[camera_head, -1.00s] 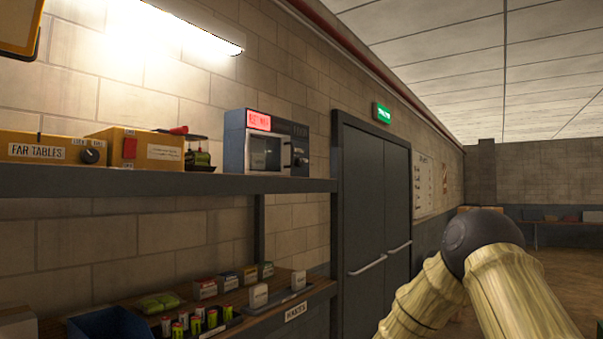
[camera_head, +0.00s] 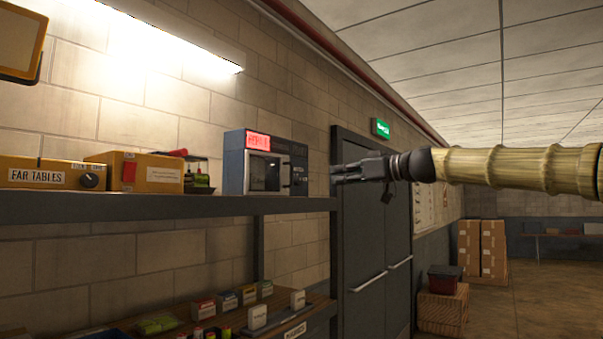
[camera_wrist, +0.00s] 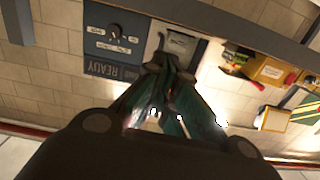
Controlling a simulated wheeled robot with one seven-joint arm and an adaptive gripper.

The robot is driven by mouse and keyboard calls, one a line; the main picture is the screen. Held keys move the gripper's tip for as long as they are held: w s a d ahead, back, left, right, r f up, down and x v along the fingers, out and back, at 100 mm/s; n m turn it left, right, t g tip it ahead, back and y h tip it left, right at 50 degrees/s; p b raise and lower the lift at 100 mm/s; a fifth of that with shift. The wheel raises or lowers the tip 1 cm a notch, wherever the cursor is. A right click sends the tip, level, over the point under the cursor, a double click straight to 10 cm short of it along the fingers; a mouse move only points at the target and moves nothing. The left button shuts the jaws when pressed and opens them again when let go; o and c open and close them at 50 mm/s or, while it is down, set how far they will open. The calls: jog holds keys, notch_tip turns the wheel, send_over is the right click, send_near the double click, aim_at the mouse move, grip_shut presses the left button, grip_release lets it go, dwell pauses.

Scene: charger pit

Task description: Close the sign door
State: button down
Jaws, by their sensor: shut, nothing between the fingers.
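The blue-grey box with a red lit sign (camera_head: 258,141) stands on the upper shelf in the head view. Its small windowed door (camera_head: 264,173) has a pale frame and a dark handle on its right. I cannot tell how far the door stands from the frame. My gripper (camera_head: 336,173) is shut and empty, to the right of the box in the picture, pointing left towards it. In the wrist view, which is upside down, my gripper (camera_wrist: 169,62) covers part of the door area (camera_wrist: 181,43). The box's blue panel (camera_wrist: 112,42) shows a knob and "READY".
The upper shelf (camera_head: 150,207) also holds yellow boxes (camera_head: 147,172) and a small green and red item (camera_head: 197,176). Small boxes stand on the lower shelf. A grey double door (camera_head: 373,245) is behind my arm. Cartons (camera_head: 482,248) stand farther back right.

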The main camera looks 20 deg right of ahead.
notch_tip(320, 180, up, 3)
jog(key=s, duration=0.1)
jog(key=p, duration=0.8)
send_near(287, 171)
jog(key=w+a, duration=0.1)
jog(key=a, duration=0.2)
jog(key=shift+w+a+f, duration=0.1)
jog(key=shift+w+a, duration=0.2)
jog(key=shift+w, duration=0.05)
jog(key=shift+b, duration=0.3)
jog(key=shift+w+f+b, duration=0.2)
jog(key=shift+w+b, duration=0.35)
jog(key=shift+b, duration=0.2)
jog(key=shift+w+a+r+b, duration=0.15)
jog(key=shift+w+b, duration=0.55)
jog(key=shift+w, duration=0.35)
jog(key=shift+s+a+r, duration=0.1)
